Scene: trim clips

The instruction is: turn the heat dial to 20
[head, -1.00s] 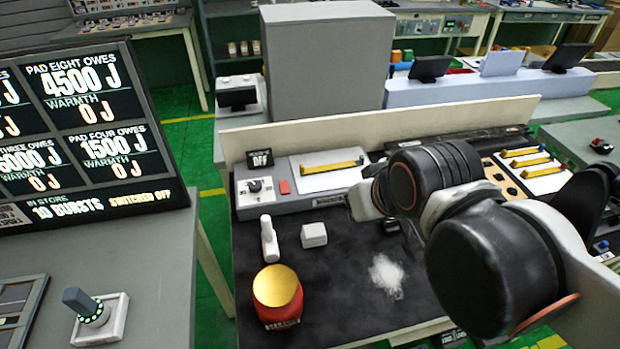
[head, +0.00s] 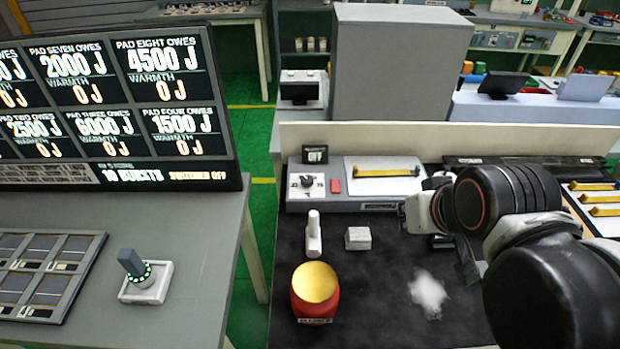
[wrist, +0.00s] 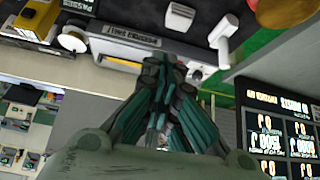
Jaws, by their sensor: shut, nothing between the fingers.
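A small black-and-white dial (head: 306,183) sits on the left end of a grey unit (head: 350,207) at the back of the dark work mat. A small black readout (head: 316,155) behind it shows OFF. The dial's scale is too small to read. My gripper (wrist: 160,70) shows in the wrist view with its dark teal fingers closed together and empty. It is apart from the dial. In the head view my arm reaches in from the right, and I cannot make out the fingertips clearly. A second upright grey knob with a green-lit ring (head: 136,268) stands on the left table.
On the mat (head: 375,285) are a red jar with a gold lid (head: 315,290), a white upright piece (head: 313,235), a white block (head: 358,238) and white powder (head: 428,293). A red button (head: 336,186) sits beside the dial. A large display board (head: 110,105) stands left.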

